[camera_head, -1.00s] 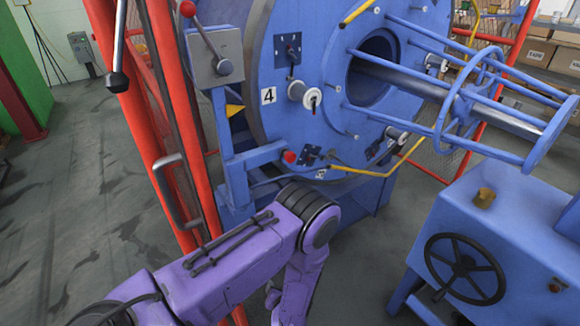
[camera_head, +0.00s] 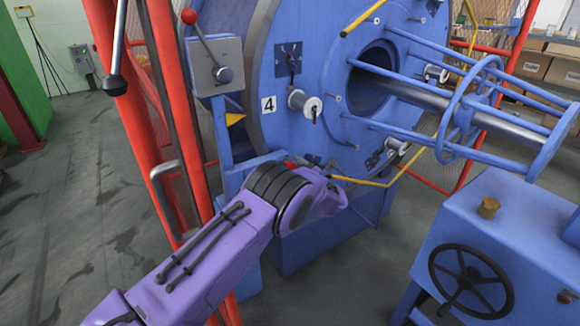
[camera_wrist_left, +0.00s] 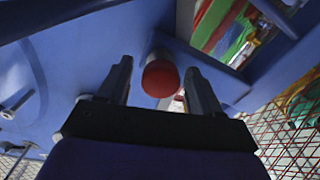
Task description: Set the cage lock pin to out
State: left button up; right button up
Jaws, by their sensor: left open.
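A red round knob (camera_wrist_left: 160,78), which looks like the head of the cage lock pin, sticks out from a blue frame in the left wrist view. My left gripper (camera_wrist_left: 158,68) is open, with one finger on either side of the knob; I see no clear contact. In the head view only a sliver of red (camera_head: 290,165) shows above my purple left arm, low on the blue machine face. My arm hides most of the left gripper there. How far the pin is pulled out cannot be told. My right gripper is not in view.
The blue cage disc (camera_head: 350,75) carries bobbins and a number 4 plate (camera_head: 268,104). A grey lever box (camera_head: 214,66) and red fence posts (camera_head: 165,90) stand left of it. A blue cabinet with a black handwheel (camera_head: 470,281) is at the lower right.

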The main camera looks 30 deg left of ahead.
pick_arm(q)
jog(key=shift+w+a, duration=0.15)
jog(key=shift+a, duration=0.25)
grip_shut()
jog(key=shift+p+v, duration=0.55)
jog(key=shift+v, duration=1.2)
jog(key=shift+f, duration=0.15)
grip_release()
jog(key=shift+d, duration=0.1)
